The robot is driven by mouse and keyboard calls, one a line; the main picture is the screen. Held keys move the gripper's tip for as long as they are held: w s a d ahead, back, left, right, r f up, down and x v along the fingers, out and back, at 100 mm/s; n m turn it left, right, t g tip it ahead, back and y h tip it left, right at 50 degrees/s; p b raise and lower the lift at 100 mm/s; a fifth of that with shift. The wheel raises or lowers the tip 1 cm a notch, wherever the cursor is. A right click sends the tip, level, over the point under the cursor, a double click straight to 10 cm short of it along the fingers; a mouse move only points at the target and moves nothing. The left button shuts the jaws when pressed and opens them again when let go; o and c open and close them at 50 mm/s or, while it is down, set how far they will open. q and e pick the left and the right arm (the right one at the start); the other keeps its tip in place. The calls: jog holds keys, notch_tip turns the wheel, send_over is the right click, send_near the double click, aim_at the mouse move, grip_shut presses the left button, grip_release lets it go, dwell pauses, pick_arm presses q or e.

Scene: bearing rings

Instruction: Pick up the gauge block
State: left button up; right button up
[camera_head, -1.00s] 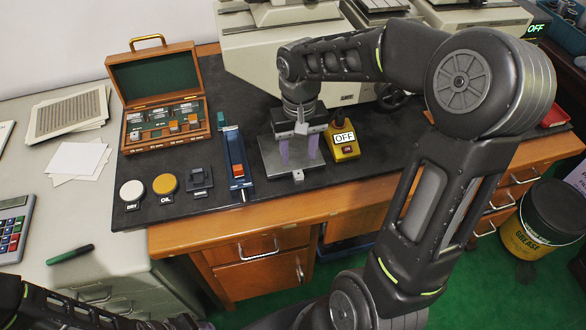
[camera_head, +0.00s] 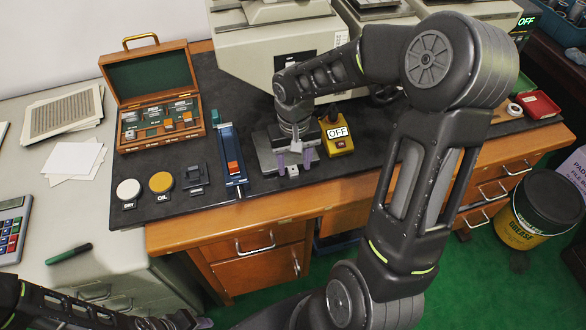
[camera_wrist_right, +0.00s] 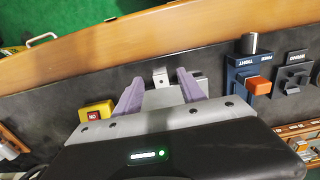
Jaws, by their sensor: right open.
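A small grey metal block (camera_head: 293,170), which looks like the gauge block, is at the front edge of a flat grey metal plate (camera_head: 266,158) on the dark mat. It also shows in the right wrist view (camera_wrist_right: 160,76), just beyond the fingertips and between their lines. My right gripper (camera_head: 294,163) is open with its purple fingers pointing down over the plate, one on each side of the block's line. The same fingers show in the wrist view (camera_wrist_right: 158,84), with nothing held. My left arm enters at the bottom left; its gripper (camera_head: 196,322) is cut off by the frame edge.
A blue slide fixture with an orange block (camera_head: 233,168) stands left of the plate. A yellow OFF switch box (camera_head: 338,146) stands close on its right. An open wooden case (camera_head: 158,132) holds several small blocks. DRY and OIL pads (camera_head: 161,183) lie front left. Grey machines stand behind.

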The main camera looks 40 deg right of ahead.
aim_at(293, 172)
notch_tip(293, 172, down, 2)
jog(key=shift+f, duration=0.2)
jog(key=shift+c, duration=0.2)
dwell(0.3)
grip_shut()
dwell(0.4)
